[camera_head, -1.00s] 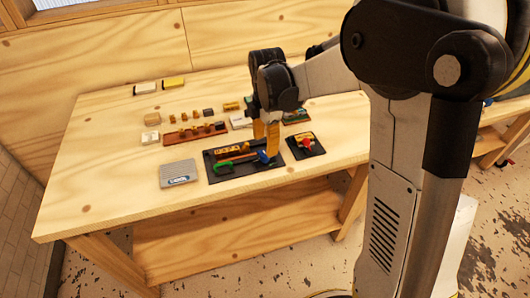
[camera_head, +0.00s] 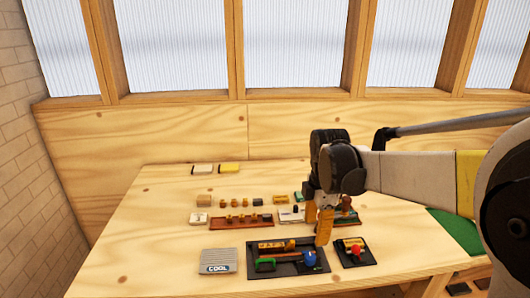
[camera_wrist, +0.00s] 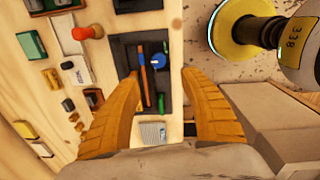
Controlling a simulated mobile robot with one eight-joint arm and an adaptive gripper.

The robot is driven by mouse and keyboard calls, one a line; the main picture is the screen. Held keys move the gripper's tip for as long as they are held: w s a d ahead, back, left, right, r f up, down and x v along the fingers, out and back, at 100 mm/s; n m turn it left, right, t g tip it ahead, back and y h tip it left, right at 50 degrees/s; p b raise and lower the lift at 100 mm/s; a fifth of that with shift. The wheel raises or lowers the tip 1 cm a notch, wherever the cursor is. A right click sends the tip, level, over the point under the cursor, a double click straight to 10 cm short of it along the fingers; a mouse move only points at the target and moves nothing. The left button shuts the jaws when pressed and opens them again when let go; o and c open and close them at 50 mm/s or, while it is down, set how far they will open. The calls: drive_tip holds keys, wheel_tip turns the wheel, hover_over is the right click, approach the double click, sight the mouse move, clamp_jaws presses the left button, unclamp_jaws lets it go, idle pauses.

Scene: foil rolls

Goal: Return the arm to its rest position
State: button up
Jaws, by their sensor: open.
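My gripper (camera_head: 317,222) has two orange fingers, spread apart with nothing between them. In the head view it hangs in the air over the bench, in front of the back rim of a large black tray (camera_head: 263,273). My arm reaches in from the right. In the wrist view the gripper's fingers (camera_wrist: 161,78) stand wide apart. The black tray (camera_wrist: 120,55) lies beyond them and holds an orange-yellow bar, a green tool and a blue part.
On the bench (camera_head: 150,265) stand a grey box marked COOL (camera_head: 218,255), a brown rack (camera_head: 232,224), a small black tray (camera_head: 362,262) with a red knob, and several small blocks. A wooden wall (camera_head: 180,130) with windows rises behind. The bench's left side is clear.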

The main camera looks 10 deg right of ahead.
drive_tip(key=s+r+m+t, duration=0.3)
drive_tip(key=s+m+t, duration=0.3)
drive_tip(key=s+m, duration=1.3)
drive_tip(key=shift+t, duration=0.3)
